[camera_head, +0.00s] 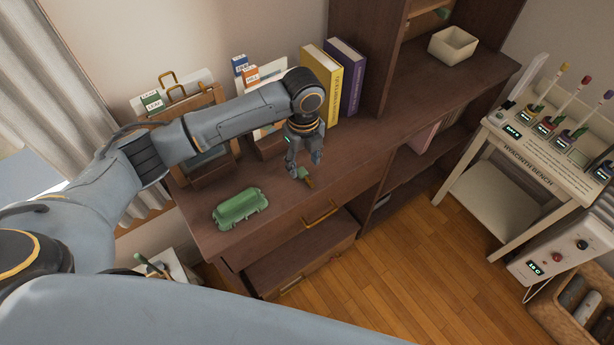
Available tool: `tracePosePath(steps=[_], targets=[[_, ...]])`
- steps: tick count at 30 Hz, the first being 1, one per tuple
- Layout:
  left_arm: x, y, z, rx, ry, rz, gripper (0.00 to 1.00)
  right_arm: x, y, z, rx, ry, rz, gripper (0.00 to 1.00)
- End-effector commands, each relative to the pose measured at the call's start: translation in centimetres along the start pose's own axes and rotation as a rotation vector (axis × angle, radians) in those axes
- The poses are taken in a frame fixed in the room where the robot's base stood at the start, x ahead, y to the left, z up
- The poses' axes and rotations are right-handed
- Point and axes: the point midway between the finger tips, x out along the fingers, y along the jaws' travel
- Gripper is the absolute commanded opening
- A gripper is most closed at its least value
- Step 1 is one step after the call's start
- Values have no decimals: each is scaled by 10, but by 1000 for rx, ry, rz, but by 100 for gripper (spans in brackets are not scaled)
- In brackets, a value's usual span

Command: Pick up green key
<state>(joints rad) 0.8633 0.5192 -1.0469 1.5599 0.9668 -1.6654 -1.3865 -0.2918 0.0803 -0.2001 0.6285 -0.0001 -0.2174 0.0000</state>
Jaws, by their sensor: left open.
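The green key (302,173) is a small green piece on the brown cabinet top, near its front edge. My left gripper (304,160) reaches down from the left arm, with its open fingers just above and around the key's near area. Whether the fingers touch the key cannot be told. The fingers partly hide the key. My right gripper is out of view.
A green ribbed case (240,208) lies left of the key. Yellow (327,85) and purple (345,78) books stand behind. A lower drawer (305,262) looks pulled out. A white bench (550,145) stands right, with open wooden floor between.

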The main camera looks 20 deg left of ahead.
Motion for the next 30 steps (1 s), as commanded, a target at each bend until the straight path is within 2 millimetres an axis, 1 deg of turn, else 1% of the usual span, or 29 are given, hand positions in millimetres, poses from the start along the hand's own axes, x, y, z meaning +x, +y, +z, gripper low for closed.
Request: tracePosePath(steps=[1, 3, 7, 10, 13, 16, 20, 21, 23, 26, 27, 30], targets=[[7, 0, 0, -1, 2, 5, 51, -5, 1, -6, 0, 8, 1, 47], [18, 0, 1, -3, 1, 5, 51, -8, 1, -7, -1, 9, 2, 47], [34, -1, 1, -1, 0, 2, 51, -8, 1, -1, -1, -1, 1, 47], [39, -1, 1, 1, -1, 1, 51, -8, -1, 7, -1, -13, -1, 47], [40, -1, 1, 1, -1, 0, 51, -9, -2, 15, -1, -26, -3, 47], [39, -1, 1, 0, -1, 0, 51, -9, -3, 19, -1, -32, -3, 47], [39, -1, 1, 0, -1, 0, 24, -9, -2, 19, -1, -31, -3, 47], [39, -1, 1, 0, -1, 0, 16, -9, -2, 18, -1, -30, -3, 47], [39, -1, 1, 0, -1, 0, 4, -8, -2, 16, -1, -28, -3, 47], [39, -1, 1, 0, -1, 0, 3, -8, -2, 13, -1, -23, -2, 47], [39, -1, 1, 0, -1, 0, 0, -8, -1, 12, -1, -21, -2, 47], [39, -1, 2, 0, -1, 0, 0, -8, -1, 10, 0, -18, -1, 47]])
